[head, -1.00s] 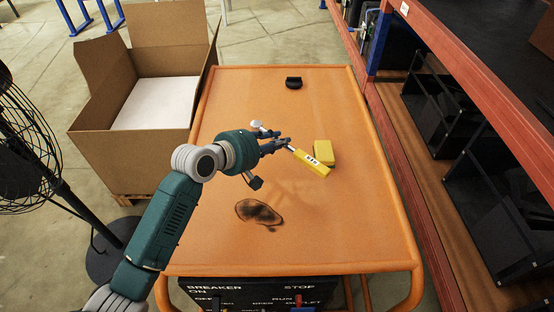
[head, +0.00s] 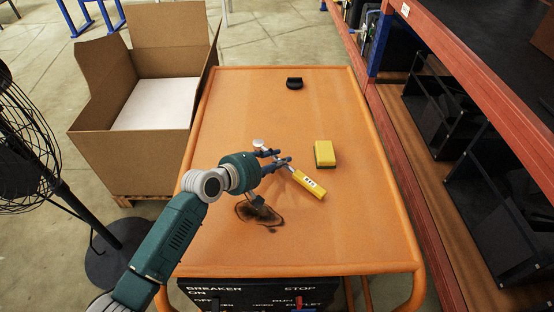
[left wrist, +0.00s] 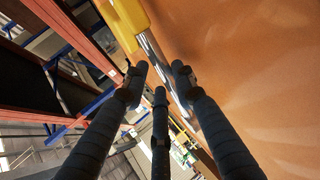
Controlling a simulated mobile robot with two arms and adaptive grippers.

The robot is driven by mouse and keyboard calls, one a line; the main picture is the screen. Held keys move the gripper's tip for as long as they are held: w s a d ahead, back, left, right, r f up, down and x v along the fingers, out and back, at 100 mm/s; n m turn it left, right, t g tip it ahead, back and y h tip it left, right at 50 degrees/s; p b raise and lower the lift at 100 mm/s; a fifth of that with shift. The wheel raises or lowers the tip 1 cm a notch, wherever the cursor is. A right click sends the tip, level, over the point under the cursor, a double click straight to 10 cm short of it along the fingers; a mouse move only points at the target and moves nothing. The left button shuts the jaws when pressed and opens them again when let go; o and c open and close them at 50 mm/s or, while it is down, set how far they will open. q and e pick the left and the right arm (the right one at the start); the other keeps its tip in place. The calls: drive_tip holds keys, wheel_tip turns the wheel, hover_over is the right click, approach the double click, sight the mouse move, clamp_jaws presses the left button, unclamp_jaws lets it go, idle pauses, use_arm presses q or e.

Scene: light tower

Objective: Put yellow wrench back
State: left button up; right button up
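The yellow wrench (head: 309,184) has a yellow handle with a dark-marked white label and a metal shaft. It is over the orange tabletop (head: 230,110), and its handle points down to the right. My left gripper (head: 284,164) is shut on the wrench's metal end. In the left wrist view, the yellow handle (left wrist: 128,22) is at the top and the shaft passes by the fingertips of my left gripper (left wrist: 158,80). The fingers partly hide the shaft, so the exact contact is unclear. My right gripper is not in view.
A yellow block (head: 324,153) stands right of the wrench. A black holder-like piece (head: 294,83) is at the table's far end. An open cardboard box (head: 125,155) is at left, and red shelving (head: 455,85) is at right.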

use_arm(q)
drive_tip(key=shift+w+r, duration=0.1)
drive_tip(key=shift+r, duration=0.1)
drive_tip(key=shift+a+r, duration=0.1)
drive_tip(key=v, duration=1.2)
drive_tip(key=shift+p, duration=0.3)
